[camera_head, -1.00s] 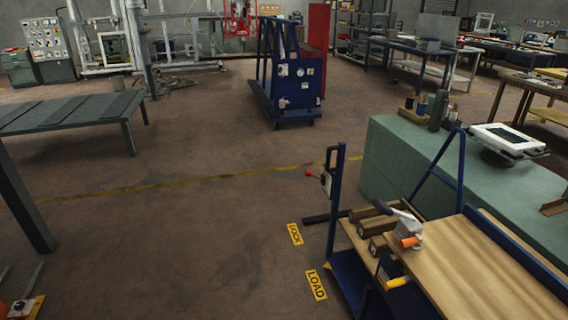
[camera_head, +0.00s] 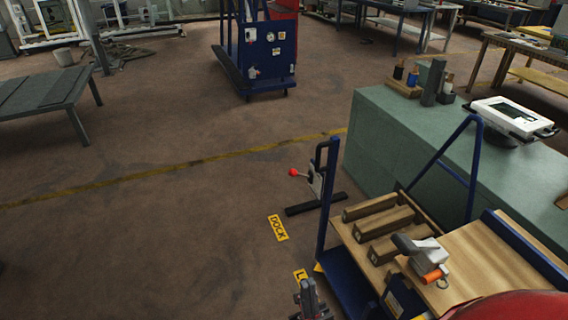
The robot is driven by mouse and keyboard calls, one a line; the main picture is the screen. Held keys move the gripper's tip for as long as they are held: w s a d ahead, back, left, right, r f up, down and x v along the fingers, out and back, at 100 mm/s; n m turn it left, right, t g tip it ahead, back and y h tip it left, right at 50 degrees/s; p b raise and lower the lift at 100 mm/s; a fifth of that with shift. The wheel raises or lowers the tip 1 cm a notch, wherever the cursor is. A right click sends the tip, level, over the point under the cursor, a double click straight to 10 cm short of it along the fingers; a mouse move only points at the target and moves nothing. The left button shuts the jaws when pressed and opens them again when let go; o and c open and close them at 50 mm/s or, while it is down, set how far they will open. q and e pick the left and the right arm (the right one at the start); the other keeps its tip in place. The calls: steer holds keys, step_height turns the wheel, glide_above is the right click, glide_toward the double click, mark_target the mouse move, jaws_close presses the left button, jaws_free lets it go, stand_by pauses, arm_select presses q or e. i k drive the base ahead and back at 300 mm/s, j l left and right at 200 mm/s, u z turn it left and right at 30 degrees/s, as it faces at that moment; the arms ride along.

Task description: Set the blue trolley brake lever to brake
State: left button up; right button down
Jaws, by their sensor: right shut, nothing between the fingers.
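A blue-framed trolley (camera_head: 342,282) with a wooden top stands at the lower right. By its far left corner, a lever with a red ball knob (camera_head: 293,172) sticks out to the left from a pale plate (camera_head: 315,184) next to a dark upright. I cannot tell whether this lever belongs to the trolley or which setting it is in. My right gripper (camera_head: 311,298) is at the bottom edge, left of the trolley, shut and empty, well short of the red knob. My left gripper is not in view.
Wooden blocks (camera_head: 384,223) and a grey tool with an orange grip (camera_head: 433,275) lie on the trolley. A green bench (camera_head: 400,130) stands behind it. A yellow DOCK label (camera_head: 277,228) marks the floor. Another blue cart (camera_head: 268,55) stands far back.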

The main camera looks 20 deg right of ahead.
mark_target(292, 172)
steer(key=i+l+z, duration=0.6)
steer(key=i, duration=0.2)
